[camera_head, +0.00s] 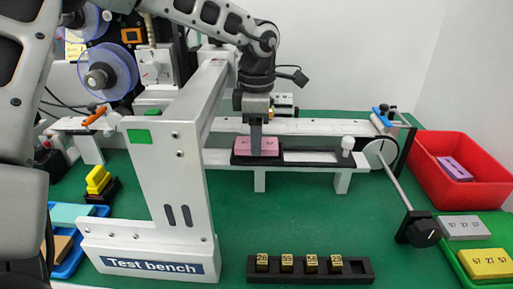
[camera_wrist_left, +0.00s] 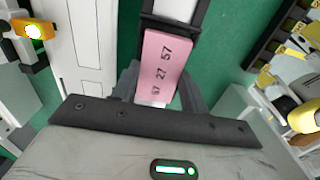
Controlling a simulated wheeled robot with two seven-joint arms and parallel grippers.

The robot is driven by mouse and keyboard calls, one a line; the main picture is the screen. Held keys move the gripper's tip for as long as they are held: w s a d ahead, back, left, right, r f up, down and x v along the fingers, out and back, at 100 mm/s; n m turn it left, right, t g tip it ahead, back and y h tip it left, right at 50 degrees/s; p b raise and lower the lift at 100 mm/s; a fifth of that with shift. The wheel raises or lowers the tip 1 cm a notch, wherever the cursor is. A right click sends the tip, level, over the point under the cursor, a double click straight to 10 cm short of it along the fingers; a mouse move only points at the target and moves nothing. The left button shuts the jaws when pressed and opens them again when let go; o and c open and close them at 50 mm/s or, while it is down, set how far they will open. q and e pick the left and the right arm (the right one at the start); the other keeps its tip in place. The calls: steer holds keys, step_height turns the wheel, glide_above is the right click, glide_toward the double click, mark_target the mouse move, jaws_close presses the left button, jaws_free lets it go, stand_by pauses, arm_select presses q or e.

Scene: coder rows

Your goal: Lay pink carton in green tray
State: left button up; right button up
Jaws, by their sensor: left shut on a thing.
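The pink carton (camera_head: 270,147) lies in the black-framed track of the white bench, under my left gripper (camera_head: 256,142). The left wrist view shows the carton (camera_wrist_left: 160,62), printed 57 27 57, between the fingers of my left gripper (camera_wrist_left: 160,90), which is shut on it. The green tray (camera_head: 453,250) is at the lower right edge of the head view, partly cut off. It holds a grey carton (camera_head: 464,228) and a yellow carton (camera_head: 487,263). My right gripper is not in view.
A red crate (camera_head: 425,170) with a purple carton stands at right. A crank with a black knob (camera_head: 424,231) sticks out between bench and green tray. A black number strip (camera_head: 310,273) lies in front. A blue tray (camera_head: 72,262) is at left.

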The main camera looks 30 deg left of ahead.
arm_select(q)
steer(key=shift+r+p, duration=0.95)
steer(key=shift+r, duration=1)
